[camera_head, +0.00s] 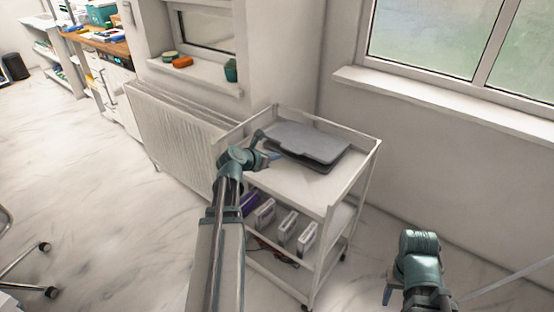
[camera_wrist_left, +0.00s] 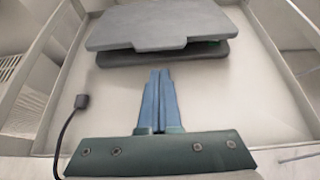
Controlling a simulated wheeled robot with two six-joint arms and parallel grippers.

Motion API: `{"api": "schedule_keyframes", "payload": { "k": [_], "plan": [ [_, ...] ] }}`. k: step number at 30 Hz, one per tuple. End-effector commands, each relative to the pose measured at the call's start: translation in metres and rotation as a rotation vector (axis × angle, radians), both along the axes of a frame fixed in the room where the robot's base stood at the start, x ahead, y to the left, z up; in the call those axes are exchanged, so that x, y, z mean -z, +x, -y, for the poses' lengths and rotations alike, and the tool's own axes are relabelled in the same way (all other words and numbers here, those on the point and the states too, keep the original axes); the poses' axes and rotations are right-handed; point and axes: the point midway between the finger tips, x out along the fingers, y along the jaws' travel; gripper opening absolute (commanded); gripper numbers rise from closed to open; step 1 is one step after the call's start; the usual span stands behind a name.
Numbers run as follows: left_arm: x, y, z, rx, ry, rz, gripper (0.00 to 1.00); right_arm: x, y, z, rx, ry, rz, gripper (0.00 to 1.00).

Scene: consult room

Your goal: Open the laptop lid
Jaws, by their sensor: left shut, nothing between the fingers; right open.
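The grey laptop (camera_head: 308,143) lies on the top shelf of the white cart (camera_head: 308,190). Its lid is slightly raised, with a narrow gap above the base along the near edge in the left wrist view (camera_wrist_left: 160,27). My left gripper (camera_head: 272,156) is over the cart's top, just in front of the laptop's near edge. In the left wrist view its blue fingers (camera_wrist_left: 160,75) are together and empty, pointing at the laptop; whether they touch it is unclear. My right gripper (camera_head: 388,294) is low at the right, away from the cart, mostly hidden by its own wrist.
A black cable with a plug (camera_wrist_left: 81,102) lies left of my fingers on the shelf. Raised rails edge the cart. A radiator (camera_head: 180,125) stands to its left, and the wall with a window is behind. Several white boxes (camera_head: 286,226) sit on the lower shelf.

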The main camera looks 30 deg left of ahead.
Motion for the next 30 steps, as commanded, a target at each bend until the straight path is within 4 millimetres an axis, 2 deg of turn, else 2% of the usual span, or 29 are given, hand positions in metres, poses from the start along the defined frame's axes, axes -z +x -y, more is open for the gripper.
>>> {"api": "schedule_keyframes", "payload": {
  "k": [1, 6, 12, 18, 30],
  "plan": [
    [0.010, 0.012, 0.000, 0.003, -0.001, 0.000, 0.00, 0.010, 0.000, 0.000, 0.000, 0.000, 0.000, 0.50],
    [0.024, 0.037, 0.002, 0.003, -0.001, 0.000, 0.00, 0.024, 0.000, 0.000, 0.000, 0.000, 0.000, 0.50],
    [0.033, 0.057, 0.004, 0.003, -0.001, 0.000, 0.00, 0.033, 0.000, 0.000, 0.000, 0.000, 0.000, 0.50],
    [0.036, 0.064, 0.005, 0.002, -0.001, 0.000, 0.00, 0.036, 0.000, 0.000, 0.000, 0.000, 0.000, 0.50],
    [0.033, 0.064, 0.003, 0.002, -0.001, -0.003, 0.00, 0.033, 0.000, 0.000, 0.000, 0.000, 0.000, 0.50]
  ]
}}
